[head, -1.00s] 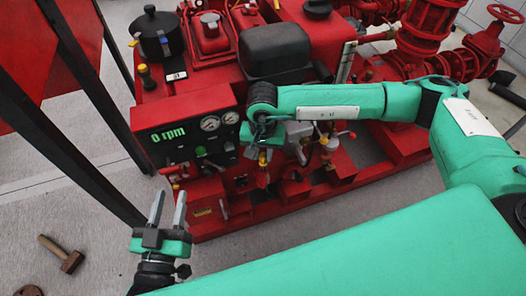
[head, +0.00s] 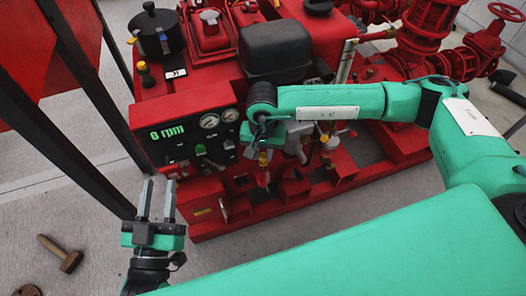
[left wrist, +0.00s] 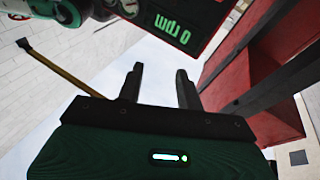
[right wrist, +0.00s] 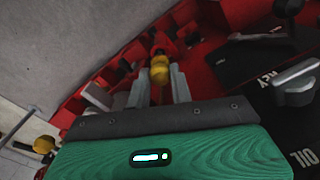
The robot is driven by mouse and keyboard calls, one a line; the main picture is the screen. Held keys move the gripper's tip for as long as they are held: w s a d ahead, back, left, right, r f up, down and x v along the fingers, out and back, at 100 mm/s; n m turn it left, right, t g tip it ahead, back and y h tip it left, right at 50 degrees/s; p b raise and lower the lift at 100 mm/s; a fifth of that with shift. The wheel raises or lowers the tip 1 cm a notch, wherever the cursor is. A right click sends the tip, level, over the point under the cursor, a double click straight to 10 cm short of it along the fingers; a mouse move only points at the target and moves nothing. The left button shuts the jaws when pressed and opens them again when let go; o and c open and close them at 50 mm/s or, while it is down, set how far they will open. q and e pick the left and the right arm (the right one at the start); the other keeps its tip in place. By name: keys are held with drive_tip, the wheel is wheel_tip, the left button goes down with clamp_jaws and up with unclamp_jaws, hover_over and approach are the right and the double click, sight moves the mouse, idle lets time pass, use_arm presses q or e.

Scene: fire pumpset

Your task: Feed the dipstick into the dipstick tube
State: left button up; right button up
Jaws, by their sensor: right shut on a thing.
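My right gripper (head: 262,152) is shut on a yellow-handled part, seemingly the dipstick (right wrist: 159,72), in front of the red pump set. In the right wrist view the yellow piece sits between the two fingertips (right wrist: 158,82). Its thin rod is too small to make out, and I cannot tell whether its tip is in a tube. The dipstick tube cannot be told apart from the red fittings below. My left gripper (head: 157,200) is open and empty, left of the pump set; its spread fingers also show in the left wrist view (left wrist: 160,88).
The control panel reading "0 rpm" (head: 168,134) is left of the right gripper. A black pot-like part (head: 156,32) and a dark box-shaped cover (head: 275,50) are on top. A hammer (head: 60,253) lies on the floor. Dark posts (head: 85,110) stand near the left gripper.

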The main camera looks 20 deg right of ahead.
drive_tip(key=shift+f, duration=0.25)
drive_tip(key=shift+f+b, duration=0.2)
drive_tip(key=shift+b, duration=0.2)
drive_tip(key=shift+f, duration=0.2)
drive_tip(key=shift+f+b, duration=0.2)
drive_tip(key=shift+b, duration=0.15)
drive_tip(key=shift+f, duration=0.15)
drive_tip(key=shift+f+b, duration=0.2)
drive_tip(key=shift+b, duration=0.1)
drive_tip(key=shift+f, duration=0.2)
drive_tip(key=o, duration=0.7)
use_arm(q)
drive_tip(key=s+a+r+t, duration=0.2)
drive_tip(key=a+r+t, duration=0.1)
drive_tip(key=r+t, duration=0.4)
wheel_tip(320, 180, up, 3)
drive_tip(key=shift+a+h, duration=0.2)
drive_tip(key=shift+h, duration=0.2)
use_arm(e)
drive_tip(key=shift+o, duration=0.7)
